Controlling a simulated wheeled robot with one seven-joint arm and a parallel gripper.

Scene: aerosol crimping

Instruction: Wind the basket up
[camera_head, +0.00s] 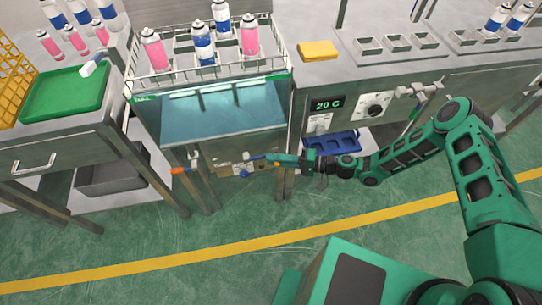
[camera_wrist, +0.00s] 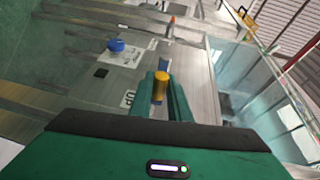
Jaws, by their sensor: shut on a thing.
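The wire basket (camera_head: 163,84) holds several pink and blue-and-white cans above the water bath (camera_head: 222,115). My gripper (camera_head: 268,158) is low at the front of the bath, by a panel with small fittings (camera_head: 228,169). In the wrist view its two green fingers (camera_wrist: 161,98) are shut around an upright orange-yellow cylindrical knob (camera_wrist: 161,78). A plate with "UP" lettering (camera_wrist: 128,99) lies beside the fingers. A blue knob (camera_wrist: 116,45) is farther up the panel. The held knob is hidden by the fingers in the head view.
An orange-tipped valve (camera_head: 180,170) sticks out left of the panel. A control box with a "20 C" display (camera_head: 327,104) and a blue tray (camera_head: 332,143) are to the right. The floor in front is clear.

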